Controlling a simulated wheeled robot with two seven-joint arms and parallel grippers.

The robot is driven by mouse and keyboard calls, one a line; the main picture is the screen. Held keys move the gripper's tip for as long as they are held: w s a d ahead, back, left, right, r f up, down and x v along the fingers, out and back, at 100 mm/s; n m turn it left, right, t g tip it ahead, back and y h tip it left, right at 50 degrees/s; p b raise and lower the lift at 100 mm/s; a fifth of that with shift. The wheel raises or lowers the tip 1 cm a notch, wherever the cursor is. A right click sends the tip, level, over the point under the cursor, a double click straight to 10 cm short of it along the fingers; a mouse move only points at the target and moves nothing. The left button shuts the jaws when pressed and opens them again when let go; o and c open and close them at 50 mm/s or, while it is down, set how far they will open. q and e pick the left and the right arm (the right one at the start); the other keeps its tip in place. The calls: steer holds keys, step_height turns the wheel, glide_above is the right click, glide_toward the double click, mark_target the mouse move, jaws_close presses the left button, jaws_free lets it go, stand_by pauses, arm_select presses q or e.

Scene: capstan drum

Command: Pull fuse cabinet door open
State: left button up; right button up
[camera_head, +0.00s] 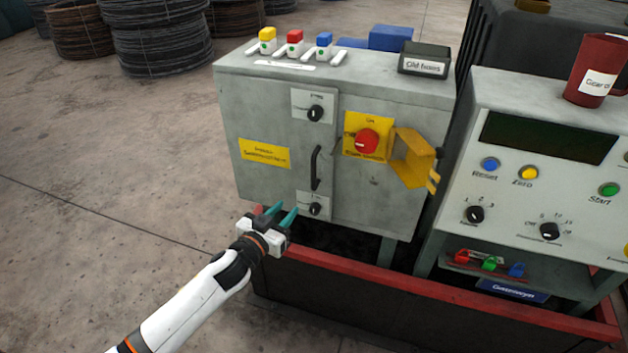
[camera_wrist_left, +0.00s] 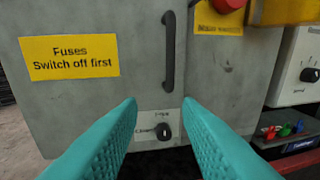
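The grey fuse cabinet (camera_head: 230,115) stands with its door (camera_head: 265,185) shut flush, as far as I can see. The door bears a yellow label (camera_head: 264,153) reading "Fuses, Switch off first" and a black vertical handle (camera_head: 316,168). A black knob (camera_head: 315,113) sits above the handle and another knob (camera_head: 315,209) below it. My left gripper (camera_head: 285,210) is open and empty, low before the door. In the left wrist view its teal fingers flank the lower knob (camera_wrist_left: 163,131), apart from it, with the handle (camera_wrist_left: 169,50) above. My right gripper is not in view.
A red rotary switch (camera_head: 367,141) and a yellow hinged cover (camera_head: 412,158) swung out are right of the handle. A red-rimmed base (camera_head: 440,287) runs below. A grey control console (camera_head: 530,110) stands right. Fuses and a dark box (camera_head: 425,58) sit on top.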

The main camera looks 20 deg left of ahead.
arm_select(q)
steer(key=t, duration=0.1)
glide_toward(312, 174)
steer(key=shift+h, duration=0.4)
steer(key=x, duration=1)
steer(key=shift+w+a, duration=0.1)
steer(key=shift+w, duration=0.3)
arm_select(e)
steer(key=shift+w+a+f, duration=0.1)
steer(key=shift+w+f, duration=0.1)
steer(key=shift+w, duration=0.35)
arm_select(q)
jaws_close()
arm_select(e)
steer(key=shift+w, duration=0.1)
